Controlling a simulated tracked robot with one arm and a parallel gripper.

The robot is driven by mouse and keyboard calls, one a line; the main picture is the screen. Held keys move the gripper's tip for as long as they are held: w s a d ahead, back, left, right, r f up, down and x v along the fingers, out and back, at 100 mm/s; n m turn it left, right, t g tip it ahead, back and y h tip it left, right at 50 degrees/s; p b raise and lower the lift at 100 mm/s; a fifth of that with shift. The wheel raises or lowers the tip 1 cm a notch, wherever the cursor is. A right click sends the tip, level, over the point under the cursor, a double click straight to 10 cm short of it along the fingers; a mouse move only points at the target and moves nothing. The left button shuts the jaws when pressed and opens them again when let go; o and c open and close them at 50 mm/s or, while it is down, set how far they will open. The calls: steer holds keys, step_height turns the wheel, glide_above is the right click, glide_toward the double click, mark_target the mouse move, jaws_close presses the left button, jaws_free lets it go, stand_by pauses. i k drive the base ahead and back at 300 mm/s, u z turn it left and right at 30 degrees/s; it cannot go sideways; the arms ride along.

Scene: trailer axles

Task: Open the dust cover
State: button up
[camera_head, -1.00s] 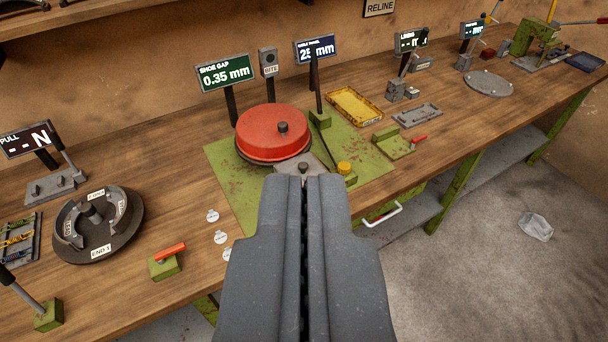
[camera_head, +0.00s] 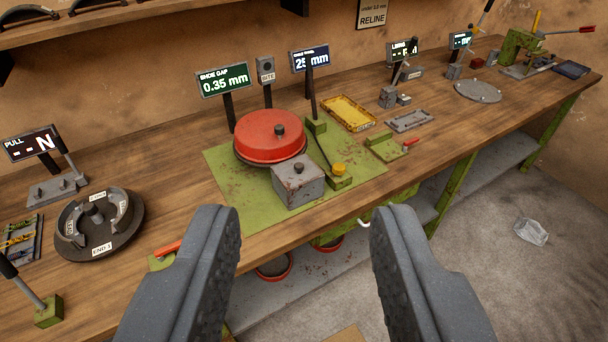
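A round red cover (camera_head: 268,137) with a dark knob (camera_head: 280,130) on its top sits on a dark round base on the green plate (camera_head: 225,190). I take it to be the dust cover, and it is closed down. A grey metal box (camera_head: 298,185) with a small dark knob stands just in front of it. My gripper (camera_head: 305,240) is open and empty, its two fingers wide apart in the foreground. It is nearer to me than the cover and apart from it, in front of the bench edge.
A "SHOE GAP 0.35 mm" display (camera_head: 223,80) stands behind the cover. A brake shoe assembly (camera_head: 98,222) and a red-handled green block (camera_head: 165,252) lie left. A yellow tray (camera_head: 348,112) lies behind right.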

mark_target(298, 181)
steer(key=z, duration=0.2)
steer(key=k, duration=0.25)
steer(key=u, duration=0.6)
steer(key=i, duration=1.35)
steer(key=z, duration=0.6)
